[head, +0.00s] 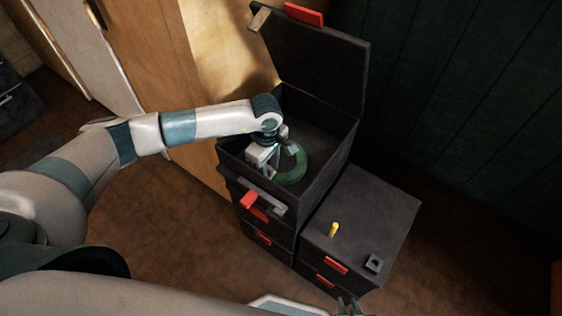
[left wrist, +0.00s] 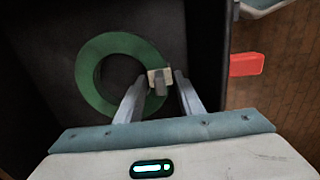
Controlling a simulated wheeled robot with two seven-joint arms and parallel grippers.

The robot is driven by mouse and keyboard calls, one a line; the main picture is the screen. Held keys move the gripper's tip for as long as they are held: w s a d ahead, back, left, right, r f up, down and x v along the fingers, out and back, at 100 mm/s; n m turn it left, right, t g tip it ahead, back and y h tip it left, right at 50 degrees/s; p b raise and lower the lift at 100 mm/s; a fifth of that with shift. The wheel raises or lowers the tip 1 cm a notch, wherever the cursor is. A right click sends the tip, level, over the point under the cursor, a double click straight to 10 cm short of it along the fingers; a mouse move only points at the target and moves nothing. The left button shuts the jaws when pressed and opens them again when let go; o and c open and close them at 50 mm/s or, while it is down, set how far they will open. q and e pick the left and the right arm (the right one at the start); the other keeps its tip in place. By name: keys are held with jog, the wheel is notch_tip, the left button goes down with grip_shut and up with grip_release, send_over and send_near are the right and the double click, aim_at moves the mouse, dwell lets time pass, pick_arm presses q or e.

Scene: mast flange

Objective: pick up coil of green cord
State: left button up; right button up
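The coil of green cord (head: 293,168) is a flat green ring lying inside the open black box. In the left wrist view the coil (left wrist: 91,91) lies left of and partly behind the fingers, with a small pale block with a grey part (left wrist: 159,77) at its right side. My left gripper (head: 284,158) reaches down into the box over the coil. In the left wrist view its fingers (left wrist: 160,88) are apart, one on each side of the pale block. My right gripper (head: 349,306) shows only partly at the bottom edge of the head view.
The black box (head: 325,165) has its lid (head: 315,60) raised at the back and red-handled drawers below. A lower black cabinet (head: 375,215) at the right carries a yellow peg (head: 334,229) and a small dark square piece (head: 374,263). Wooden panels stand behind at the left.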

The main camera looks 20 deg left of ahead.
pick_arm(q)
grip_shut()
